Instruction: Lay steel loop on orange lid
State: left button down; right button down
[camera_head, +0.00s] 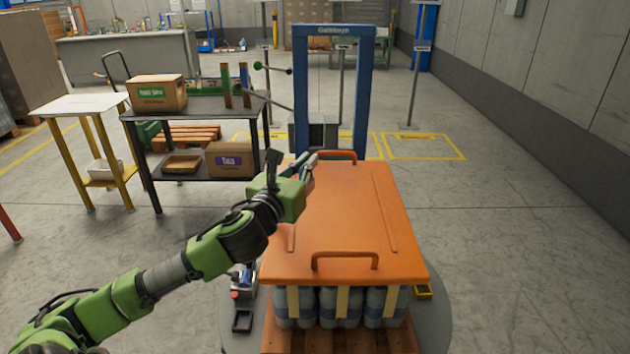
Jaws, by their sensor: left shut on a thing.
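The orange lid (345,225) lies flat on a stack of grey bottles (340,307). It has one raised handle at its near edge (345,257) and another at its far edge (340,154). My left gripper (312,160) is at the lid's far left corner, close to the left end of the far handle. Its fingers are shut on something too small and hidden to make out. I cannot pick out the steel loop in this view. My right gripper is not in view.
The bottles stand on a wooden pallet (340,338) over a round grey plate (432,325). A blue frame (360,90) stands behind the lid. A dark shelf table (190,110) with boxes is at the left. The floor at the right is clear.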

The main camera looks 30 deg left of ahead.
pick_arm(q)
jog(key=shift+w+a+f+b, duration=0.1)
jog(key=shift+w+a+f, duration=0.85)
jog(key=shift+w+f, duration=0.75)
jog(key=shift+w+a+f+b, duration=0.15)
jog(key=shift+w+a+f, duration=0.95)
jog(key=shift+f, duration=1.05)
jog(key=shift+w+a+f+b, duration=0.1)
jog(key=shift+w+a+f, duration=0.7)
jog(key=shift+w+f, duration=0.95)
jog(key=shift+s+f, duration=0.15)
jog(key=c, duration=2.6)
grip_release()
jog(key=shift+f, duration=0.2)
jog(key=shift+c, duration=0.2)
jog(key=o, duration=0.4)
jog(key=shift+s+r, duration=0.15)
